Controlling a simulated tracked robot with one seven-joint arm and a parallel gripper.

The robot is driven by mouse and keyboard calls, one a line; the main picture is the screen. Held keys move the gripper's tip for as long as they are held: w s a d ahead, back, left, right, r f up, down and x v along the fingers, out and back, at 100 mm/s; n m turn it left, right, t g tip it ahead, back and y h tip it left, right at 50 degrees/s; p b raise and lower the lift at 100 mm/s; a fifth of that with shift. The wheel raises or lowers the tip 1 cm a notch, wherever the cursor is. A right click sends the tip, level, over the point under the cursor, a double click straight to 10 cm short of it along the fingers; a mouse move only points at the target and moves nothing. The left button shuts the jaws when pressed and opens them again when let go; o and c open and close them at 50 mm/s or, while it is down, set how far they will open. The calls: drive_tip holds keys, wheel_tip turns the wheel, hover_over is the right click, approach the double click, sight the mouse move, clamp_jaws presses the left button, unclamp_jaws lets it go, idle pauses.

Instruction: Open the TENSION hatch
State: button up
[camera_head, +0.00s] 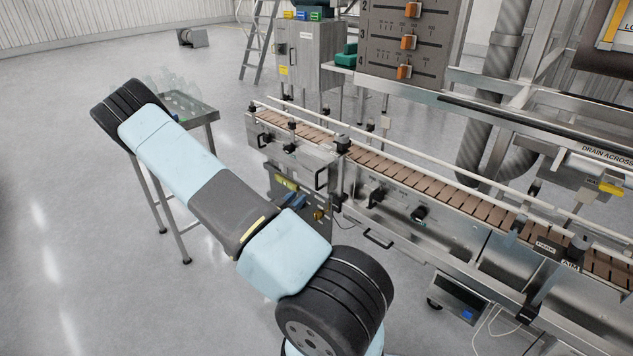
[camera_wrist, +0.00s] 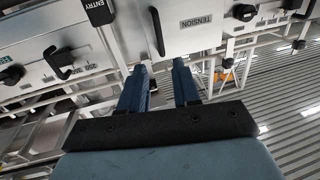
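The TENSION hatch (camera_wrist: 215,32) is a pale grey metal panel with a "TENSION" label, at the top centre of the wrist view. It looks closed, though its upper part is cut off. A black upright bar handle (camera_wrist: 157,30) sits near its left edge. My gripper (camera_wrist: 159,66) has two blue fingers spread apart, with nothing seen between them. The handle's lower end lies just beyond the gap between the fingertips; I cannot tell whether they touch it. In the head view I cannot make out the hatch label or clearly identify my gripper.
The slatted conveyor (camera_head: 420,180) runs to the lower right. A small table (camera_head: 205,116) with clear bottles stands at the left. Open floor (camera_head: 70,220) lies left of my arm.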

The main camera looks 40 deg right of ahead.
sight(316, 187)
drive_tip(key=x, duration=1.3)
drive_tip(key=shift+d, duration=0.1)
clamp_jaws()
